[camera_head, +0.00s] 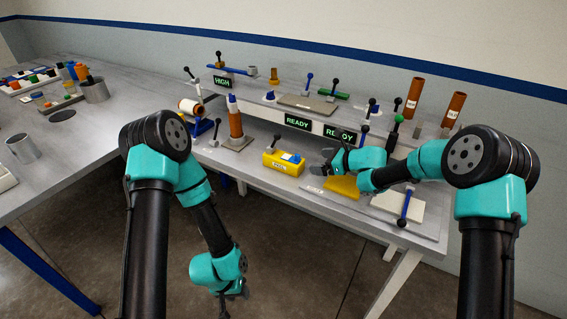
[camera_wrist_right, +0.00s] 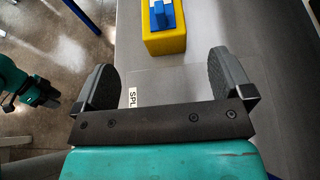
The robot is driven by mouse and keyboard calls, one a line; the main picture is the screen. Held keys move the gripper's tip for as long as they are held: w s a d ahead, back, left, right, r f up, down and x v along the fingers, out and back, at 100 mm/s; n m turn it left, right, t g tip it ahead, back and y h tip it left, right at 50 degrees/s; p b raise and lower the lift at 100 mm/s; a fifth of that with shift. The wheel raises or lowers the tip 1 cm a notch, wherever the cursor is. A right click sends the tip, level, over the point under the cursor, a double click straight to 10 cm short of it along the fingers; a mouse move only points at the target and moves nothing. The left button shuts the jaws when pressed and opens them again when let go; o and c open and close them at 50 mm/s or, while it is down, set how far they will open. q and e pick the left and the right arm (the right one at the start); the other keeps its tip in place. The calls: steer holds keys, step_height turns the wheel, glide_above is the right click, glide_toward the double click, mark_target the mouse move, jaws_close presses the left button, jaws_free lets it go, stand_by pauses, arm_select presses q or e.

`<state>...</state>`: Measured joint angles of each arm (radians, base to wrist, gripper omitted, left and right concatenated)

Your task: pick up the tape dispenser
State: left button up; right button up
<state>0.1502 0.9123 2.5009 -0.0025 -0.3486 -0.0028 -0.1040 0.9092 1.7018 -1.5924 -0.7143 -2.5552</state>
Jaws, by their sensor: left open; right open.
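A blue base (camera_head: 200,127) carrying a white roll with orange (camera_head: 188,106) stands at the bench's left end; it looks most like the tape dispenser. My right gripper (camera_head: 319,170) is open and empty, just right of this block. In the right wrist view the yellow block (camera_wrist_right: 164,40) lies ahead between the open fingers (camera_wrist_right: 163,68), apart from them. My left gripper (camera_head: 234,294) hangs low over the floor, in front of the bench; its opening is hard to see.
An orange post (camera_head: 235,124) stands on a plate between the roll and the yellow block. A raised shelf (camera_head: 265,108) runs behind.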

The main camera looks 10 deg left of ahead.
mark_target(300, 160)
steer(key=shift+a, duration=0.1)
steer(key=x, duration=0.6)
steer(key=shift+a+f, duration=0.1)
steer(key=shift+a, duration=0.05)
steer(key=shift+w+a, duration=0.15)
steer(key=shift+x, duration=2.55)
steer(key=shift+w, duration=0.2)
steer(key=shift+c, duration=0.3)
steer(key=c, duration=1.2)
steer(key=shift+o, duration=0.2)
